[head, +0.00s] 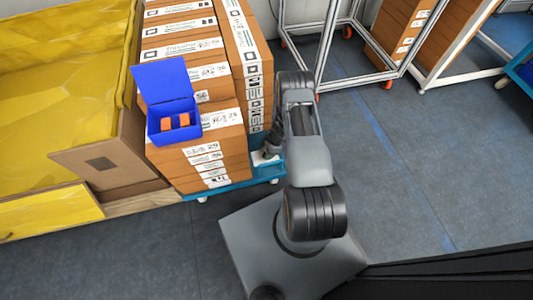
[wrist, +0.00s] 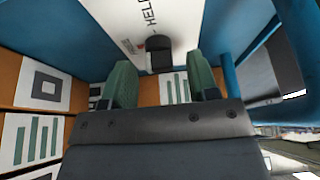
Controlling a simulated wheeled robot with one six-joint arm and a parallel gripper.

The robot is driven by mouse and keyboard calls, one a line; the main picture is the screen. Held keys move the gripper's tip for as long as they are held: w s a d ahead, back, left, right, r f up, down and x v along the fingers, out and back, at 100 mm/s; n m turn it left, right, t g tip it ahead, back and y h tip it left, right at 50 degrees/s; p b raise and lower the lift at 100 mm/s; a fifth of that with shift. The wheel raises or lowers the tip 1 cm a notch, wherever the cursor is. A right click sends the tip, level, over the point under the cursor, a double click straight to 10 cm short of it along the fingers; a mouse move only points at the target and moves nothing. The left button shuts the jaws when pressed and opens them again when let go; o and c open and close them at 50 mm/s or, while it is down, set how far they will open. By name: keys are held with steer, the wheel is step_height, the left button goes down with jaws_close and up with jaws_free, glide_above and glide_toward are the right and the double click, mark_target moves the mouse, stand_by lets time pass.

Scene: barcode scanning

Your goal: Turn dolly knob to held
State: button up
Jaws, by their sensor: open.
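The dolly knob (wrist: 158,54) is a small dark knob on a white label plate (wrist: 118,18) that reads "HELD" in the wrist view. My gripper (wrist: 160,66) has its two green fingers apart, one on each side of the knob. The knob lies between the fingertips, and I cannot tell whether either finger touches it. In the head view, my gripper (head: 271,148) is low at the right side of the box stack, by the blue dolly (head: 262,171). The knob is hidden there behind my arm.
Stacked brown boxes (head: 212,160) with white labels stand on the dolly. An open blue bin (head: 172,105) with orange items sits on them. A yellow-lined crate (head: 60,70) stands at left, white-framed racks (head: 330,50) at the back. The floor (head: 420,150) at right is clear.

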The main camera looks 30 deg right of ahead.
steer(key=shift+a+f, duration=0.1)
steer(key=shift+f, duration=0.2)
steer(key=c, duration=0.9)
